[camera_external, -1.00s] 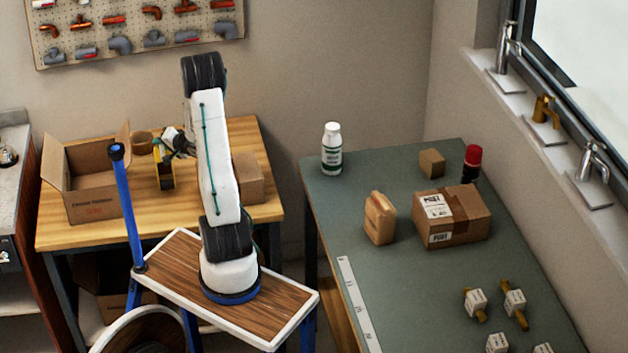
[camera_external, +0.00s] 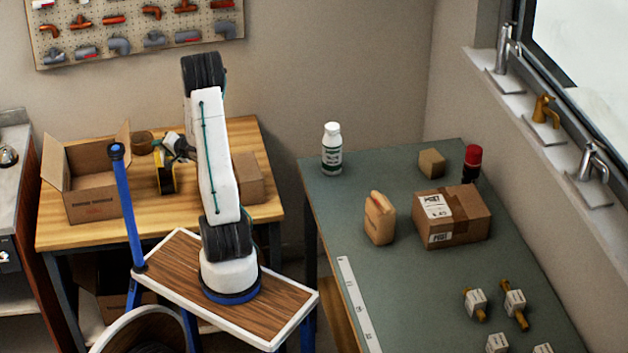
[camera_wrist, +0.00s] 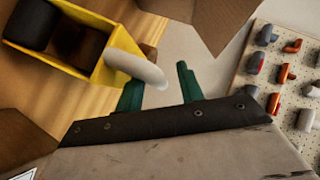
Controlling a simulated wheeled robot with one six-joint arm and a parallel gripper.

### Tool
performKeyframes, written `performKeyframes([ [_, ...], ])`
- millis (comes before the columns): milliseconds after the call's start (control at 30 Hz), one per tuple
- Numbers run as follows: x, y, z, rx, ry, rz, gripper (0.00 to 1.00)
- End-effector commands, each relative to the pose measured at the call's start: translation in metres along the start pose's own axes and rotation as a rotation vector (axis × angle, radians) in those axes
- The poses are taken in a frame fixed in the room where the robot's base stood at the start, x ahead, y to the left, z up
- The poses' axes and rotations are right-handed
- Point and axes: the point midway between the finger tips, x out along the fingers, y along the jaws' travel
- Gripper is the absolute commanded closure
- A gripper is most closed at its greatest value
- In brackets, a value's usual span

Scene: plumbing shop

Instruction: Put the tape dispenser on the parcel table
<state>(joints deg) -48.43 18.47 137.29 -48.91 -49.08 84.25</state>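The yellow and black tape dispenser (camera_external: 165,176) stands on the wooden table, right of the open carton. In the wrist view its yellow frame (camera_wrist: 112,62) is at the upper left, with a pale rounded handle (camera_wrist: 135,68) reaching toward my fingers. My gripper (camera_wrist: 160,88) has its two green fingers apart, with the handle's tip between them and a gap to the right finger. In the external view my gripper (camera_external: 174,150) is at the dispenser's upper end, partly hidden. The green-topped table (camera_external: 400,290) with a taped, labelled parcel (camera_external: 462,222) stands at the right.
The open carton (camera_external: 88,195), a brown roll (camera_external: 142,142) and a brown box (camera_external: 248,180) are on the wooden table (camera_external: 130,232). A white bottle (camera_external: 332,150), tan jug (camera_external: 379,218), small box (camera_external: 432,163) and red-capped can (camera_external: 472,163) stand on the green table. Its front middle is bare.

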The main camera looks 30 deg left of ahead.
Motion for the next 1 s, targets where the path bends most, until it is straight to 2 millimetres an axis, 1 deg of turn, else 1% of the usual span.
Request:
performKeyframes([
  [200,-0.038,0.0,-0.001,0.0,0.004,0.001,0.62],
  [300,-0.053,0.0,-0.001,0.001,0.004,0.001,0.62],
  [400,-0.064,0.0,-0.001,0.001,0.003,0.001,0.62],
  [533,-0.07,0.0,0.0,0.001,0.001,0.0,0.62],
  [700,-0.071,0.0,0.0,0.001,0.001,0.0,0.62],
  [767,-0.073,0.002,-0.004,-0.006,0.012,0.011,0.62],
  [867,-0.088,0.011,-0.027,-0.049,0.084,0.089,0.62],
  [933,-0.115,0.026,-0.057,-0.1,0.174,0.206,0.62],
  [967,-0.131,0.034,-0.072,-0.123,0.218,0.273,0.62],
  [1000,-0.158,0.046,-0.09,-0.15,0.273,0.376,0.62],
])
